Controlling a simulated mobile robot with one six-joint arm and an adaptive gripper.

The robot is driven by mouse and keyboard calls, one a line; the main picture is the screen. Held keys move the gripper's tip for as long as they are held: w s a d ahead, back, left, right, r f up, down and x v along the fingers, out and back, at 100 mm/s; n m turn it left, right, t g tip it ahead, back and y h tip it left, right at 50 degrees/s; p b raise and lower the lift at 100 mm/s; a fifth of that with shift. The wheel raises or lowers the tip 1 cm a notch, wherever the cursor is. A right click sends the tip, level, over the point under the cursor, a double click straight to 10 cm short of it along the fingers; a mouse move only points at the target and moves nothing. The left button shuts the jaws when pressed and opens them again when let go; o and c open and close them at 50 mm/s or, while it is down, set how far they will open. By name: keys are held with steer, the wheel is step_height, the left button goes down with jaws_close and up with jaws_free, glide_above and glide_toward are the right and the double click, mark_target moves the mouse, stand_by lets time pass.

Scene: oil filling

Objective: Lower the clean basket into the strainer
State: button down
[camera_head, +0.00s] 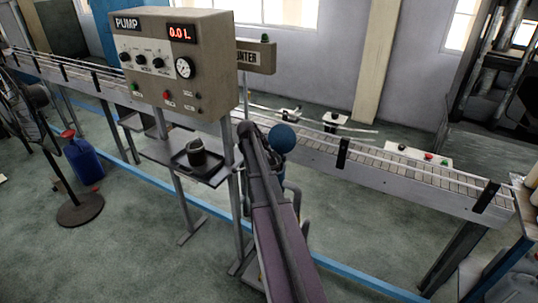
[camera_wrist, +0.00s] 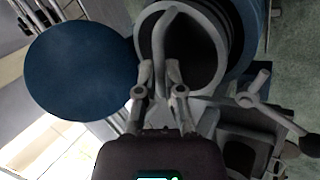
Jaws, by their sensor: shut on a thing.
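In the wrist view, my gripper (camera_wrist: 164,80) is shut on the grey arched handle (camera_wrist: 158,42) of the clean basket (camera_wrist: 200,52). I cannot tell how deep the basket sits. The strainer's round blue lid (camera_wrist: 80,72) stands aside at the left. In the head view, the lid (camera_head: 281,137) shows beside my arm, which hides the gripper and basket.
A conveyor (camera_head: 390,172) runs behind. A blue jug (camera_head: 83,160) stands on the floor at left. A handled part (camera_wrist: 262,103) is right of the strainer.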

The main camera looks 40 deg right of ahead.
steer(key=shift+f+b, duration=2.4)
steer(key=shift+f, duration=0.25)
steer(key=c, duration=0.7)
jaws_free()
